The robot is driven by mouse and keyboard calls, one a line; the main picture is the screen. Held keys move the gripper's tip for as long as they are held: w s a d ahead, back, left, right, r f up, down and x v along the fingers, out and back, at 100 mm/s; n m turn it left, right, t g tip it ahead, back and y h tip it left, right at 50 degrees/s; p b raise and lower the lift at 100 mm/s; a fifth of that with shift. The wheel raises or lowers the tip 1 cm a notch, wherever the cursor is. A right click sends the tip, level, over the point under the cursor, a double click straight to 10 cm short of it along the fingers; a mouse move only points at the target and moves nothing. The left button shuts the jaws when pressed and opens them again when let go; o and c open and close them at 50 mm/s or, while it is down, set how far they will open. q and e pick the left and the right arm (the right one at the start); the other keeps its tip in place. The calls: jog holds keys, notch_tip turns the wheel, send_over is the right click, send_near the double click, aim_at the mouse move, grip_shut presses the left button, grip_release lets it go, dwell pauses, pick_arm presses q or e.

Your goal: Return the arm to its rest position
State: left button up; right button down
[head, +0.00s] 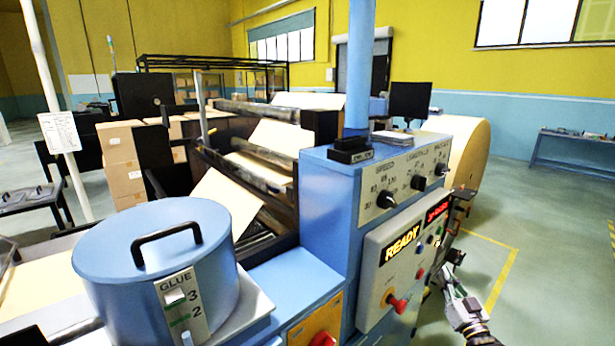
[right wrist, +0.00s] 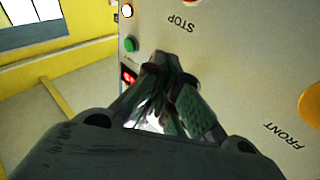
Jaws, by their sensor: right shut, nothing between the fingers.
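My right gripper (head: 449,268) is at the lower right in the head view, beside the right edge of the blue machine's control panel (head: 372,290). Its arm comes in from the bottom edge. In the right wrist view, the gripper's dark fingers (right wrist: 170,85) are closed together and empty, in front of the grey panel (right wrist: 235,75) marked STOP and FRONT. Whether the fingertips touch the panel, I cannot tell. My left gripper does not show.
The panel carries a READY display (head: 402,244), a red knob (head: 398,303) and several buttons, including a green button (right wrist: 131,44). A blue glue pot (head: 150,240) stands at the left. A large kraft roll (head: 470,150) is behind the machine. Open floor (head: 550,240) lies to the right.

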jog(key=s+d+f+n+g+h, duration=0.1)
jog(key=s+d+f+g, duration=0.2)
jog(key=f, duration=0.9)
jog(key=s+d+f+g+h, duration=0.1)
jog(key=s+d+f+g, duration=0.2)
jog(key=f, duration=0.8)
jog(key=s+d+f+n+g+h, duration=0.1)
jog(key=s+d+f+g, duration=0.2)
jog(key=f, duration=0.9)
jog(key=s+f+g, duration=0.3)
jog(key=s+f, duration=0.7)
jog(key=f, duration=0.2)
jog(key=s+a+f+g, duration=0.2)
jog(key=s+a+f, duration=0.35)
jog(key=s, duration=0.45)
jog(key=s+a+f+g, duration=0.35)
jog(key=s+f, duration=0.35)
jog(key=s, duration=0.3)
jog(key=s+a+f+g, duration=0.1)
jog(key=s+a+f, duration=0.5)
jog(key=s, duration=0.4)
jog(key=s+a+f+g+y, duration=0.1)
jog(key=s+a+f, duration=0.1)
jog(key=s+a, duration=0.6)
jog(key=shift+s+a+y, duration=0.3)
jog(key=shift+s+a, duration=0.05)
jog(key=shift+a, duration=0.15)
jog(key=shift+s+g, duration=0.1)
jog(key=shift+g, duration=0.15)
